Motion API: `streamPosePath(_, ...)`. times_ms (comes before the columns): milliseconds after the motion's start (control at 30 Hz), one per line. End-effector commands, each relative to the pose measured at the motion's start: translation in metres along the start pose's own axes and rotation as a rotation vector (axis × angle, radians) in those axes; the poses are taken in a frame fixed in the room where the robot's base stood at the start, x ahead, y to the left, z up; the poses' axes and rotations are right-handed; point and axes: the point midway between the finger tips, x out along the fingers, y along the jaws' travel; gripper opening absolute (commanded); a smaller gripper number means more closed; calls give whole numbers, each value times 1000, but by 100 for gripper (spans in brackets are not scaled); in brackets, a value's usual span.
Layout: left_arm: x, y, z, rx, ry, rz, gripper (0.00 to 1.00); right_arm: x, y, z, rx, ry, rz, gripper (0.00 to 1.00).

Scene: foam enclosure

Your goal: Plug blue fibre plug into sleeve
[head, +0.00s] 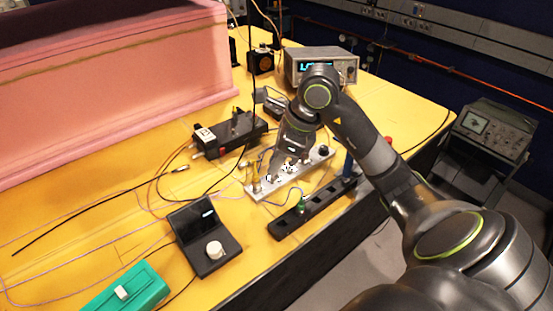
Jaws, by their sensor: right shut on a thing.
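My right gripper (280,168) reaches in from the right and points down over a light metal plate (262,191) that carries several small fittings. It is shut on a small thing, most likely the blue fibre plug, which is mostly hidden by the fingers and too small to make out. A thin blue cable (322,189) loops beside the plate. The sleeve cannot be told apart from the fittings, and whether the plug touches it cannot be seen. My left gripper is out of view.
A black slotted rack (284,226) with a green plug (303,206) lies in front of the plate. A black box with a white knob (203,252) and a green device (118,297) stand front left. Loose cables cross the yellow table.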

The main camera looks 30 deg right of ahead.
Motion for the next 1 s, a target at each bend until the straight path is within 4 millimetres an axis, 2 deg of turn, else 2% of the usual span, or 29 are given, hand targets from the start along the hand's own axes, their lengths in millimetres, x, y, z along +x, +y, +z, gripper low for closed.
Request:
streamPosePath(167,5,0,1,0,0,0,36,4,0,-2,0,0,0,0)
streamPosePath(200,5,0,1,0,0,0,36,4,0,-2,0,0,0,18)
streamPosePath(400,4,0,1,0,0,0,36,3,0,-1,0,0,0,42)
streamPosePath(767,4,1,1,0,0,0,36,-2,-1,-1,0,0,-3,42)
streamPosePath(1000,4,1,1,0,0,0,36,-34,-1,-2,-1,1,-7,42)
